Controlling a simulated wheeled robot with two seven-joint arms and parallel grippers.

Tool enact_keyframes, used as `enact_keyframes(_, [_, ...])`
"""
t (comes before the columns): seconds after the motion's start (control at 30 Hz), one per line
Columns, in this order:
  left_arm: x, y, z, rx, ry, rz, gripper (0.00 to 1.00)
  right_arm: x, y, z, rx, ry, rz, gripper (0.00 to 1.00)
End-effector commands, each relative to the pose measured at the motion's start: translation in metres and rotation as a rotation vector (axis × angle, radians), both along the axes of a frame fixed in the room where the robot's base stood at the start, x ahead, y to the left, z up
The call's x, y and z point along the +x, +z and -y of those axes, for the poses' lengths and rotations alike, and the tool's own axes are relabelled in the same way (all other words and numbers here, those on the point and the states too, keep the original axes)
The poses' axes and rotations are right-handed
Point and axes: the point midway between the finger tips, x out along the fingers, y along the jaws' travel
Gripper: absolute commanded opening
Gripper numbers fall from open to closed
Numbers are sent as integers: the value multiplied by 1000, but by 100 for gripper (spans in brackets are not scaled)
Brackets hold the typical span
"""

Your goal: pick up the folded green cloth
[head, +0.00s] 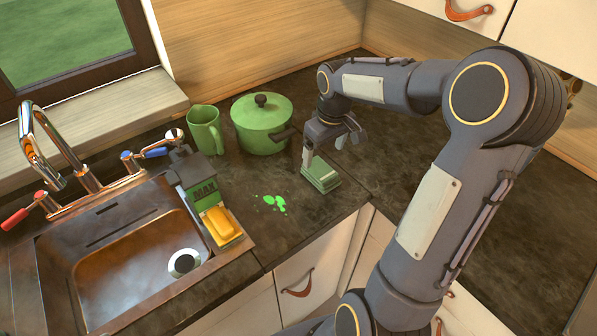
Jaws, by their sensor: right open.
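The folded green cloth (321,176) lies on the dark countertop, right of the green spill and near the counter's front edge. My right gripper (324,154) is open, with its fingers pointing down just above and behind the cloth. One finger is close to the cloth's back left corner; I cannot tell whether it touches. My left gripper is not in view.
A green lidded pot (262,126) stands just left of my right gripper, with a green mug (205,130) beside it. Bright green spots (272,203) mark the counter. A sink (135,250) with a tap and a yellow sponge (220,224) is at the left. The counter at the right is clear.

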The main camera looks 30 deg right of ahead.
Motion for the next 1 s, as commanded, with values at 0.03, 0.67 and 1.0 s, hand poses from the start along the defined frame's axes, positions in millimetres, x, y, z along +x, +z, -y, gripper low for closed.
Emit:
enact_keyframes(0.03, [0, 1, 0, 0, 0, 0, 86, 0, -5, 0, 1, 0, -5, 85])
enact_keyframes(0.67, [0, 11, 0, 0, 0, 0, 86, 2, -75, -2, 1, -1, 0, 85])
enact_keyframes(1.0, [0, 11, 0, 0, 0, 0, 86, 2, -75, -2, 1, -1, 0, 65])
